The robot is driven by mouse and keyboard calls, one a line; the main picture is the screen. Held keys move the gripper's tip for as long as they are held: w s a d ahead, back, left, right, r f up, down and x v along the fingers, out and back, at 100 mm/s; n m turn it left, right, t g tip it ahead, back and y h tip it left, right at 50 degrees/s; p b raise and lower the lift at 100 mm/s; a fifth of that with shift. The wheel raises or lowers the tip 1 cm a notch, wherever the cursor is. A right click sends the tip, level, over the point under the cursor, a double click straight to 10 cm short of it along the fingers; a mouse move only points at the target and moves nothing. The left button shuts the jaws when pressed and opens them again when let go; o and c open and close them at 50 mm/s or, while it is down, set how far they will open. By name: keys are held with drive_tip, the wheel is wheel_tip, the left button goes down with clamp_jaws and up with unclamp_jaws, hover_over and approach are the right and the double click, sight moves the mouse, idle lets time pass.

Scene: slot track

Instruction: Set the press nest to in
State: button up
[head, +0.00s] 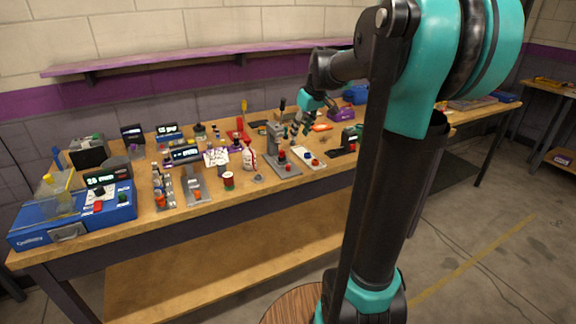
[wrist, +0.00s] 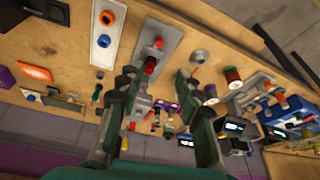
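The grey press (head: 273,138) stands upright on its grey base plate (head: 289,170) near the bench's middle. A red knob (head: 282,155) sits low at the front of it. In the wrist view the base plate (wrist: 165,28) reaches toward the bench edge, with one red knob (wrist: 158,42) on it and a second red part (wrist: 150,67) between my fingertips. I cannot tell which part is the nest. My gripper (wrist: 153,76) is open, its fingers on either side of the press. In the head view my gripper (head: 300,127) is small, just right of the press.
Several devices crowd the left bench. Some bare wood lies along the front edge.

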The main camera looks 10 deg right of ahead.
sight(289, 166)
drive_tip(key=shift+n, duration=0.3)
drive_tip(key=x, duration=1.6)
drive_tip(key=shift+w+a+f, duration=0.1)
drive_tip(key=shift+w+f, duration=0.15)
clamp_jaws()
